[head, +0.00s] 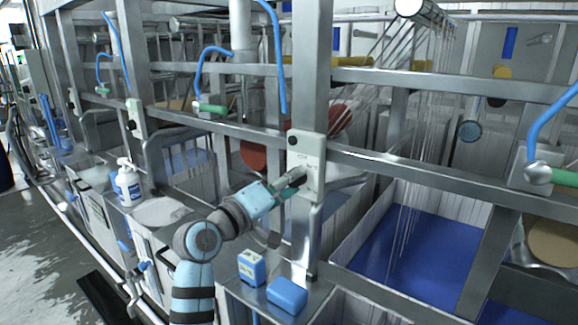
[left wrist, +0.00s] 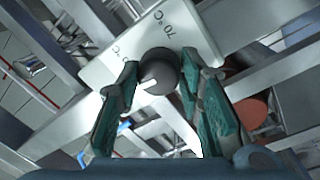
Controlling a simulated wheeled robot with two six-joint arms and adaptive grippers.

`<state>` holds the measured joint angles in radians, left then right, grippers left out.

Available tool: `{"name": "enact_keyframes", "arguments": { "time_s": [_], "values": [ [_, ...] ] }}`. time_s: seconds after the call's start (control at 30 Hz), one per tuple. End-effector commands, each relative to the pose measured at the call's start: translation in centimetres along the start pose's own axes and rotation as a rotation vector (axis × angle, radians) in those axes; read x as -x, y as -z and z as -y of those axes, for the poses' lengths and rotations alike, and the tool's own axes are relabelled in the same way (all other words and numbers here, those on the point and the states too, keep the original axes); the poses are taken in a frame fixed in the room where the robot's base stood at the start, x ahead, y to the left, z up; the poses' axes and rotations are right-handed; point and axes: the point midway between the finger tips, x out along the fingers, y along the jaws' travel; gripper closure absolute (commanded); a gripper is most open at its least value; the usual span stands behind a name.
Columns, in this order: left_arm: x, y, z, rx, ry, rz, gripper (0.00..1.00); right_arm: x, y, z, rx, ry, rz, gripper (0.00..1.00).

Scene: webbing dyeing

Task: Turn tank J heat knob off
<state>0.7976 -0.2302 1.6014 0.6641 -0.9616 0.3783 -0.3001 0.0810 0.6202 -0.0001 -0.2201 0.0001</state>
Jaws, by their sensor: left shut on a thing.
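A pale control plate (head: 312,152) is fixed on a steel post in the head view; in the left wrist view the plate (left wrist: 190,30) carries a "70°C" mark and another partly hidden "°C" mark. A round dark knob (left wrist: 158,68) with a white pointer line sits on it, the pointer towards the lower left of that view. My left gripper (head: 292,177) is at the plate, its teal fingers (left wrist: 161,84) on both sides of the knob and shut on it. I cannot read a tank letter. My right gripper is not in view.
Steel rails (head: 440,172) and posts surround the arm. A tank with blue liquid (head: 425,235) lies to the right. Blue hoses hang above.

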Motion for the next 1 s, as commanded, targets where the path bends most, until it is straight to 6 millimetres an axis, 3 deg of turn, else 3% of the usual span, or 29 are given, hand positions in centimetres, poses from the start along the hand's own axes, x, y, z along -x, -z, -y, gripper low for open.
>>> {"name": "enact_keyframes", "arguments": {
  "time_s": [0.03, 0.3, 0.87, 0.9, 1.0],
  "values": [
    [0.0, 0.2, -0.3, 0.03, 0.002, -0.001, 0.94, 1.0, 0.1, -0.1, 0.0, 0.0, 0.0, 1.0],
    [0.0, 0.0, -0.1, 0.141, 0.001, -0.012, 0.95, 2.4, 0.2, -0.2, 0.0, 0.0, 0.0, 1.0],
    [0.0, -0.1, 0.1, 0.172, -0.001, -0.017, 0.95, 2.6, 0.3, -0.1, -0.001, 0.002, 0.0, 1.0],
    [0.0, -0.1, 0.1, 0.172, -0.001, -0.017, 0.6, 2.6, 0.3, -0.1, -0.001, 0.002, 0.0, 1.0],
    [0.0, -0.1, 0.1, 0.172, -0.001, -0.017, 0.46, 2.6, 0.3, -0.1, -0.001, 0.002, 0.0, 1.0]
  ]
}}
